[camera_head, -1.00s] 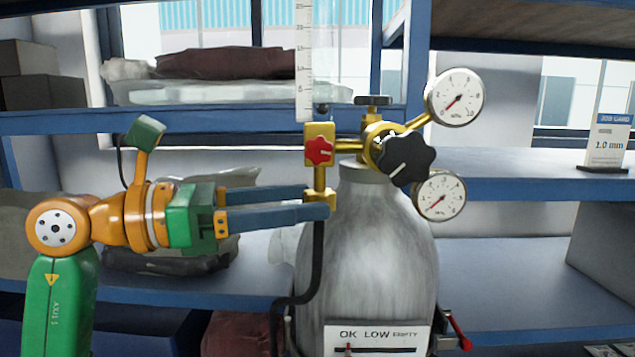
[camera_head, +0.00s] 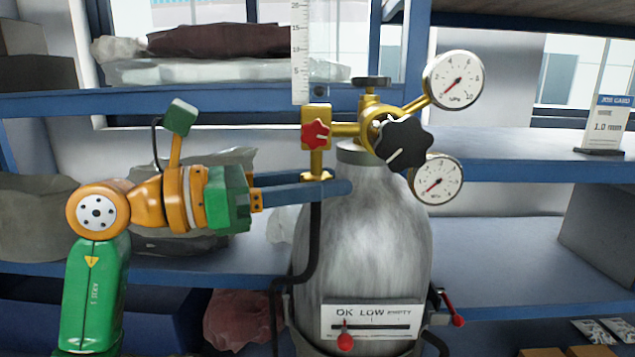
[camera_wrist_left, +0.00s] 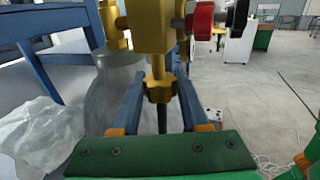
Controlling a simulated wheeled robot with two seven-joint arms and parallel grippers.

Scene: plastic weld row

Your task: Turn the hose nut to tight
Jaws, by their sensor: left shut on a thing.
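The brass hose nut (camera_head: 316,177) sits below the red knob (camera_head: 316,133) of the regulator, at the top of the black hose (camera_head: 315,240). My left gripper (camera_head: 334,183) comes in level from the left and is shut on the hose nut, one finger on each side, with the fingertips reaching past it. The near finger hides part of the nut's lower side in the head view. In the left wrist view the nut (camera_wrist_left: 160,89) shows between the two blue fingers. I cannot read any tightness mark on it. My right gripper is not in view.
The grey gas cylinder (camera_head: 370,240) stands just right of the fingers. The black knob (camera_head: 403,144) and two gauges (camera_head: 453,80) are above right. A flow tube (camera_head: 318,50) rises above the red knob. Blue shelves (camera_head: 180,270) are behind.

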